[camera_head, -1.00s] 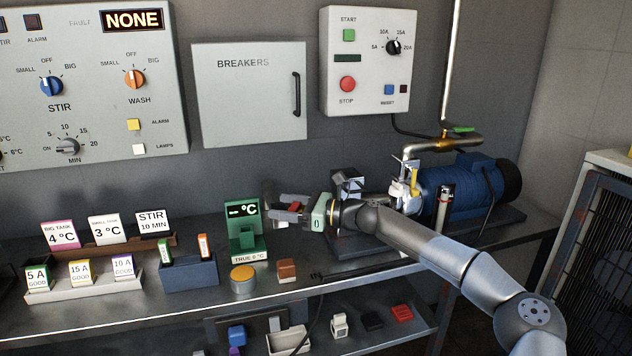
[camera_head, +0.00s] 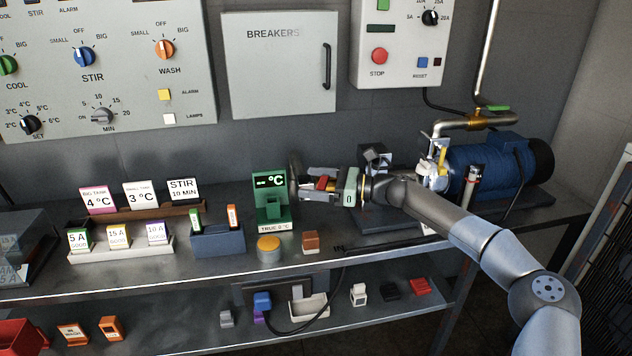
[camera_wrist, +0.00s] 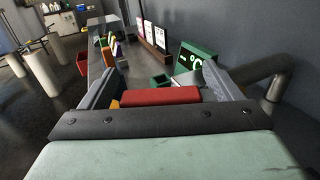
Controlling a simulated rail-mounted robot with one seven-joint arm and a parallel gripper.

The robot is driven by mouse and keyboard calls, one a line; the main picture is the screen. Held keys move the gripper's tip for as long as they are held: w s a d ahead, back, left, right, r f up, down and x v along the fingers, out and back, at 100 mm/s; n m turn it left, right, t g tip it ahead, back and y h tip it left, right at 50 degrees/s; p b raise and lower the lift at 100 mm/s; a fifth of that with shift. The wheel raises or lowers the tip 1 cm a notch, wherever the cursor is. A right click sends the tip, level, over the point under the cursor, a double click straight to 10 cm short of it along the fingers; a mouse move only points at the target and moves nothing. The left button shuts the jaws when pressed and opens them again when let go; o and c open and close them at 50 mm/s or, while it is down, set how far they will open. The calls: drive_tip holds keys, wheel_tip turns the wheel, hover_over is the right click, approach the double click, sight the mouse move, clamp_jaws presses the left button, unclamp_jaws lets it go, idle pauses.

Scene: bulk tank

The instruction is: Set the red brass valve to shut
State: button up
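My gripper (camera_head: 318,184) reaches left over the bench, beside the green thermometer stand. Its fingers are spread apart in the wrist view (camera_wrist: 160,88). A red bar-like piece (camera_wrist: 160,96), seemingly the red valve handle, lies across the gap between them, with a bit of orange-yellow at its left end. The red piece also shows between the fingers in the head view (camera_head: 321,183). I cannot tell whether the fingers touch it. The valve body is mostly hidden by my gripper. A grey pipe (camera_wrist: 272,72) bends past the right finger.
The green thermometer stand (camera_head: 270,200) and an orange-yellow button (camera_head: 268,249) are close by. A blue pump (camera_head: 490,167) stands to the right, below a brass valve with a green handle (camera_head: 497,108). The breaker box (camera_head: 278,75) hangs behind. Card racks stand at the left.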

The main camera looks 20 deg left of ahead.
drive_tip(key=s+d+r+p, duration=0.2)
drive_tip(key=s+d+r, duration=0.6)
drive_tip(key=s+r, duration=0.3)
wheel_tip(320, 180, up, 2)
drive_tip(key=shift+d+r, duration=0.1)
drive_tip(key=shift+d, duration=0.1)
drive_tip(key=shift+s, duration=0.1)
